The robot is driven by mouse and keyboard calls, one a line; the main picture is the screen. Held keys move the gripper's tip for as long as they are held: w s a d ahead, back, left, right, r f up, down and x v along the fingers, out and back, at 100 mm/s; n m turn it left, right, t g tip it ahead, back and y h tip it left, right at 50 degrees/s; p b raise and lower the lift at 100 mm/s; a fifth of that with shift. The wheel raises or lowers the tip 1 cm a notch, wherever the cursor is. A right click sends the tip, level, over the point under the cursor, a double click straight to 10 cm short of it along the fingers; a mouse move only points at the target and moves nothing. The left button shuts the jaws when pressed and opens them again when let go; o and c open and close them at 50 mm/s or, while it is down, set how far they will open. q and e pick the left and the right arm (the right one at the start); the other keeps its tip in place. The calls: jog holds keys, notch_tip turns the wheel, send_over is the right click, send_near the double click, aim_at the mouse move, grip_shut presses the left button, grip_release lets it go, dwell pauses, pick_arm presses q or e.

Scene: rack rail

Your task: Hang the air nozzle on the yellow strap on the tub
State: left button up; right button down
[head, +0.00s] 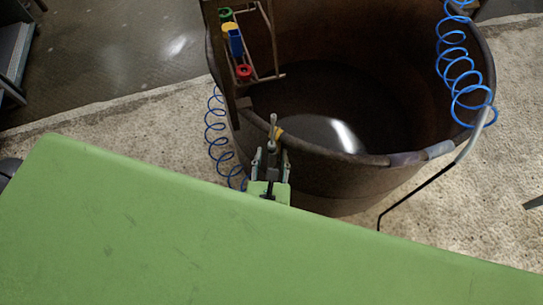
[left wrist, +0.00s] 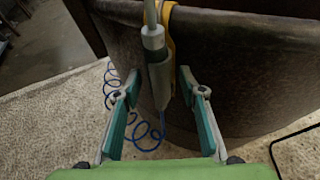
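The tub (head: 335,180) is a large dark brown vessel beyond my green arm. The yellow strap (head: 279,133) is at its near rim; in the left wrist view the strap (left wrist: 171,50) runs down the outer wall. The grey air nozzle (head: 273,128) stands upright at the strap, its body (left wrist: 157,70) in front of it and partly covering it. I cannot tell whether it is hooked on. My left gripper (head: 271,157) is open, its fingers on either side of the nozzle with gaps showing in the left wrist view. My right gripper is out of view.
A blue coiled hose (head: 215,140) hangs outside the tub, left of the nozzle. Another blue coil (head: 455,65) and a grey tube (head: 472,135) are at the right rim. A wire rack (head: 268,40) with coloured items is at the left rim. Pale floor surrounds the tub.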

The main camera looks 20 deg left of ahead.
pick_arm(q)
jog(key=shift+s, duration=0.1)
jog(key=v, duration=1.1)
jog(key=shift+s+r, duration=0.15)
jog(key=shift+s, duration=0.2)
